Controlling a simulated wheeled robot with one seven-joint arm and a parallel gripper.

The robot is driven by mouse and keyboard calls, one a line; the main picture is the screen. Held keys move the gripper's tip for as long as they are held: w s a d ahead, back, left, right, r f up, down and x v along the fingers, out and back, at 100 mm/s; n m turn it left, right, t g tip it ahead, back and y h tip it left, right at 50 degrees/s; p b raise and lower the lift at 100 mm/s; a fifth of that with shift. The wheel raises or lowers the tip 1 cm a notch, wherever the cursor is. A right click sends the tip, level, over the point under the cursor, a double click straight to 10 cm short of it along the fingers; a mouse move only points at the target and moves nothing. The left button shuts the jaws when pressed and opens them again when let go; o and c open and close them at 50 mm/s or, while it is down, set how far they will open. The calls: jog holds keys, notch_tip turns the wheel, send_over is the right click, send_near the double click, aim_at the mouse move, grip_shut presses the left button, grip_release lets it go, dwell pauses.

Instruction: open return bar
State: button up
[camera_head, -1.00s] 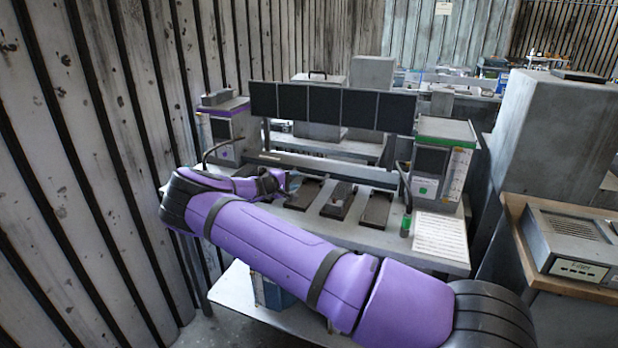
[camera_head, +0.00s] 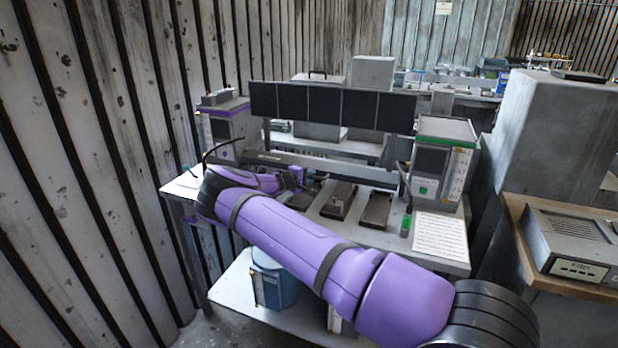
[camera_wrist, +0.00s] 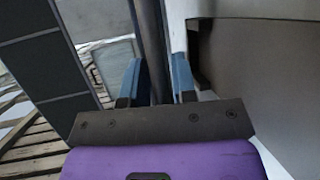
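The blower housing station (camera_head: 300,215) has a long horizontal grey bar (camera_head: 345,172) between its two end towers, below a row of black panels; I take this for the return bar. My gripper (camera_head: 299,178) is near the left part of this bar, partly hidden by my purple arm. In the wrist view a dark bar (camera_wrist: 151,35) runs up between the two blue fingers of my gripper (camera_wrist: 160,82). The fingers stand apart on either side of it, with a narrow gap seen on the right. Firm contact does not show.
The left tower (camera_head: 227,125) and the green-topped right tower (camera_head: 443,160) flank the station. Dark pedal-like blocks (camera_head: 376,210), a green bottle (camera_head: 406,225) and a paper sheet (camera_head: 440,236) are on the tabletop. A blue bin (camera_head: 275,285) is on the lower shelf.

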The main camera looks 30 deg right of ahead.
grip_shut()
jog(key=shift+r, duration=0.1)
